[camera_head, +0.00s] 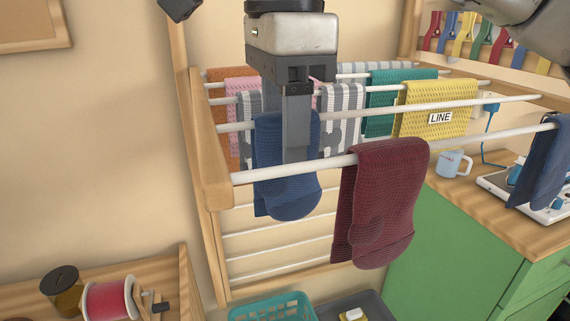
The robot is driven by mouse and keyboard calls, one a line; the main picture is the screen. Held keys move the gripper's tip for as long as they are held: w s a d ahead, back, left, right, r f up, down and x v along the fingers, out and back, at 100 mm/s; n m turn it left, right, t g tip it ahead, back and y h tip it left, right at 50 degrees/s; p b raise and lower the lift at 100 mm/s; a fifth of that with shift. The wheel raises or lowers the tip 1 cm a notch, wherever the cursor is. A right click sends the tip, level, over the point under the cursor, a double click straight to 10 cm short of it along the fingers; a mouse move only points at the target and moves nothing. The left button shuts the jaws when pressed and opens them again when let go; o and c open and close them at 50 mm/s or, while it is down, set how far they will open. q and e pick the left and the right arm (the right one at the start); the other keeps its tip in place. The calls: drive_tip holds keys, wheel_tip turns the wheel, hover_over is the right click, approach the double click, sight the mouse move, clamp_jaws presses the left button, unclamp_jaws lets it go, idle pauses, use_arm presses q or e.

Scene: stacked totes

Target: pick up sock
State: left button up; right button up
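A dark blue sock (289,205) hangs over a rail of the wooden drying rack, its lower part showing below the front rail. A maroon sock (378,200) hangs over the front rail to its right. Another dark blue sock (548,165) hangs at the far right, cut by the picture edge. My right gripper (298,155) points down over the left blue sock, its visible finger overlapping the sock's upper part. The finger is seen edge-on, so its opening and any grip on the cloth are unclear. My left gripper is not clearly in view.
The rack's post (211,150) and front rail (335,163) stand close to the gripper. Grey-striped, green and yellow cloths (436,110) hang behind. A mug (453,164) stands on the green cabinet's top. A teal basket (272,308) lies below.

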drive_tip(key=shift+f, duration=1.6)
drive_tip(key=c, duration=1)
drive_tip(key=shift+r, duration=0.1)
drive_tip(key=shift+c, duration=0.2)
